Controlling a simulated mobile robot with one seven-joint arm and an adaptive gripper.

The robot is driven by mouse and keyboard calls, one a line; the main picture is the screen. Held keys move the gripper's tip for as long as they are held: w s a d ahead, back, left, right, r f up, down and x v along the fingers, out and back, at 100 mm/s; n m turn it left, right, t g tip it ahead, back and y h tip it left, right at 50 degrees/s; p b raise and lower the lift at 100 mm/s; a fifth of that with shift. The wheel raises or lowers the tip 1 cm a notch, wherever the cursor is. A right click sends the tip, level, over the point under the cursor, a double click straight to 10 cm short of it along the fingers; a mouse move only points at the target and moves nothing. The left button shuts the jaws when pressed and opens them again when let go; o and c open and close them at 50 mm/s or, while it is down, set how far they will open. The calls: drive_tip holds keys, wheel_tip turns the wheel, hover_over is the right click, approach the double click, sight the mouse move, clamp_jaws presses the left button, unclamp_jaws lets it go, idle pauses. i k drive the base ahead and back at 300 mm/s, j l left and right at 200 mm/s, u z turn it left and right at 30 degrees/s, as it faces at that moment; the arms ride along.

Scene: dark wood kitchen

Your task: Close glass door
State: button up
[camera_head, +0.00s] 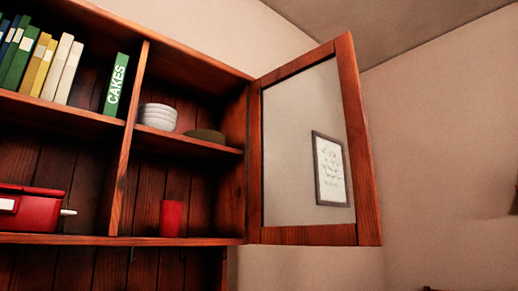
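The glass door (358,150) has a reddish wood frame around a clear pane. It stands swung open at the right side of the wooden cabinet (126,150), joined along the cabinet's right edge. Its free edge is on the right, towards me. A framed picture (329,168) on the wall shows within the pane. My gripper is not in view.
The right compartment holds white stacked bowls (158,117) and a dark flat dish (205,135) above, with a red cup (171,218) below. Several books (47,68) and a red appliance (31,208) sit on the left shelves. Bare wall lies right of the door.

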sight(367, 231)
drive_tip(key=i+l+u, duration=0.1)
drive_tip(key=u, duration=0.3)
drive_tip(key=l+u, duration=0.2)
drive_tip(key=u, duration=0.2)
drive_tip(key=i+l+u, duration=0.1)
drive_tip(key=u, duration=0.3)
drive_tip(key=l+u, duration=0.3)
drive_tip(key=l, duration=0.3)
drive_tip(key=l+u, duration=0.25)
drive_tip(key=l, duration=0.75)
drive_tip(key=k+l+u, duration=0.15)
drive_tip(key=l, duration=0.65)
drive_tip(key=k+u, duration=0.05)
